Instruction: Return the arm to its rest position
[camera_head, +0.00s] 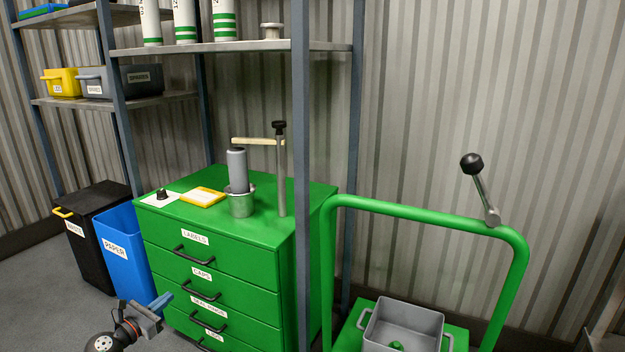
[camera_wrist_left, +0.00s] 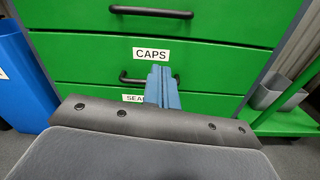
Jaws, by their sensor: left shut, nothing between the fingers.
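My left gripper (camera_head: 160,304) is at the lower left of the head view, in front of the green drawer cabinet (camera_head: 220,258). Its blue fingers are together with nothing between them. In the left wrist view the shut fingers (camera_wrist_left: 161,88) point at the cabinet front, over the area just below the CAPS label (camera_wrist_left: 151,54). They look apart from the drawer handles. My right gripper is not in view.
On the cabinet stand the can seamer (camera_head: 241,180) and a yellow pad (camera_head: 202,196). A blue paper bin (camera_head: 122,250) and a black bin (camera_head: 90,230) stand left. A green cart (camera_head: 425,212) with a grey bin (camera_head: 402,325) stands right. A shelf post (camera_head: 301,200) rises between.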

